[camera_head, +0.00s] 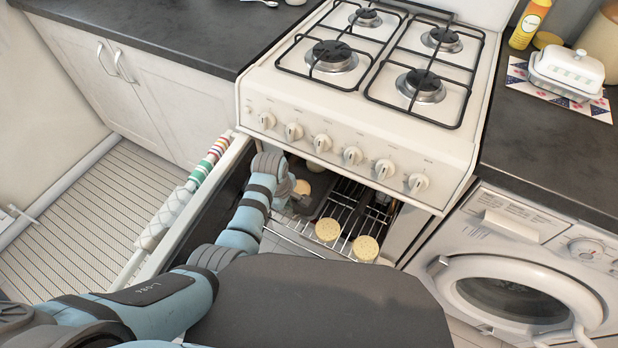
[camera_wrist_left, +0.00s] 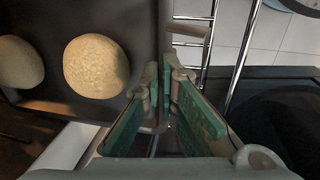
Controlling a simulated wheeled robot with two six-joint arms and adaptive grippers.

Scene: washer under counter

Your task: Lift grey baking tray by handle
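The dark grey baking tray (camera_head: 318,187) lies inside the open oven, on the left part of the rack. A pale round bun (camera_head: 302,187) on it shows in the head view. In the left wrist view the tray (camera_wrist_left: 125,25) fills the upper left, with two round buns (camera_wrist_left: 96,66) on it. My left gripper (camera_head: 297,203) reaches into the oven at the tray's near side. In the wrist view its green-padded fingertips (camera_wrist_left: 167,82) are close together at the tray's rim. Whether they pinch a handle there is unclear. My right gripper is out of view.
Two more pale round pieces (camera_head: 327,230) sit on or above the wire oven rack (camera_head: 343,215) to the right. The open oven door (camera_head: 190,205), with a cloth over it, is left of my arm. The white stove (camera_head: 350,120) overhangs. A washer (camera_head: 520,270) stands right.

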